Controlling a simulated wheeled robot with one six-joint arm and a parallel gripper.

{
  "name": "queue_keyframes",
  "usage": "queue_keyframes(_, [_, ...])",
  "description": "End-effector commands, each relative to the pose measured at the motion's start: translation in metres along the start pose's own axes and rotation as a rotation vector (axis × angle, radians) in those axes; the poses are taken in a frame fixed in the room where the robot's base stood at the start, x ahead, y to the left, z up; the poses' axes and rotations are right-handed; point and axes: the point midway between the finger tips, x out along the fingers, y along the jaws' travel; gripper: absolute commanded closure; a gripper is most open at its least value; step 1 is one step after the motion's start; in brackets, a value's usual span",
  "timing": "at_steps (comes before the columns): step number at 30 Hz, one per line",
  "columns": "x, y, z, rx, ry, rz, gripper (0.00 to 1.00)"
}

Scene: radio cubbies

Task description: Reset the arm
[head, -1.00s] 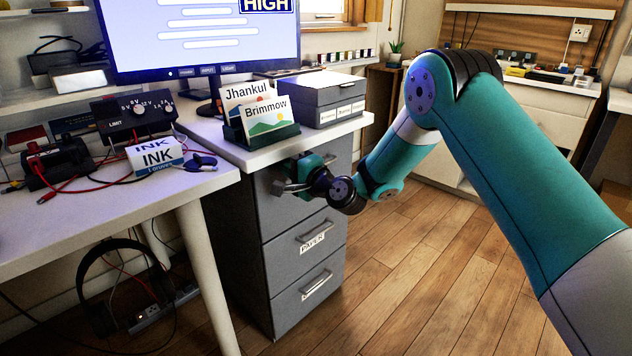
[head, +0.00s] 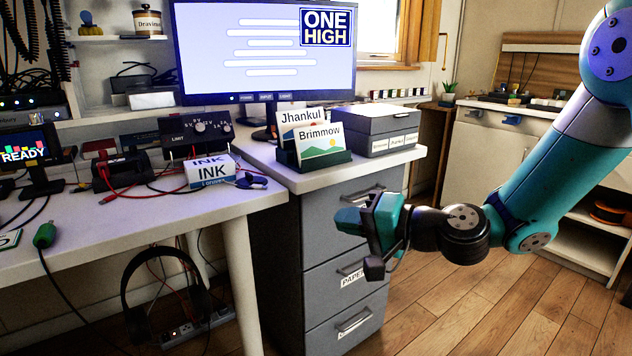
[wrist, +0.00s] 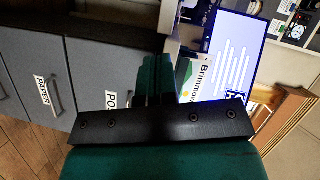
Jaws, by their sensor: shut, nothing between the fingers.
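My gripper (head: 350,219) hangs in front of the upper part of the grey drawer cabinet (head: 318,267) in the head view, pointing left. Its fingers are together with nothing between them. In the wrist view my gripper (wrist: 155,78) shows its green fingers side by side. They stand apart from the cabinet as far as I can tell. The arm reaches in from the right, bent at the wrist. The drawers look shut. My gripper partly hides the cabinet front. The cabinet also shows in the wrist view (wrist: 85,75), turned sideways, with a "PAPER" label.
On the cabinet top stand a green card holder (head: 313,158) with two cards and a grey box (head: 378,130). The desk (head: 150,230) at left carries an ink box (head: 210,172) and cables. A monitor (head: 265,55) stands behind. Wooden floor (head: 455,300) is open at lower right.

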Motion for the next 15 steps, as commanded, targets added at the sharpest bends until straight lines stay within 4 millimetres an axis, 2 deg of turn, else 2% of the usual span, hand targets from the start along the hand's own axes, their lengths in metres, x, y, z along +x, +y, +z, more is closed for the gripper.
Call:
queue_keyframes(1, [-0.005,-0.019,0.027,-0.105,-0.11,0.034,1.0])
queue_keyframes(3, [-0.019,-0.031,0.064,-0.239,-0.266,0.11,1.0])
queue_keyframes(6, [-0.05,-0.038,0.106,-0.403,-0.461,0.231,1.0])
queue_keyframes(9, [-0.085,-0.037,0.135,-0.519,-0.609,0.349,1.0])
queue_keyframes(15, [-0.151,-0.032,0.165,-0.653,-0.803,0.551,1.0])
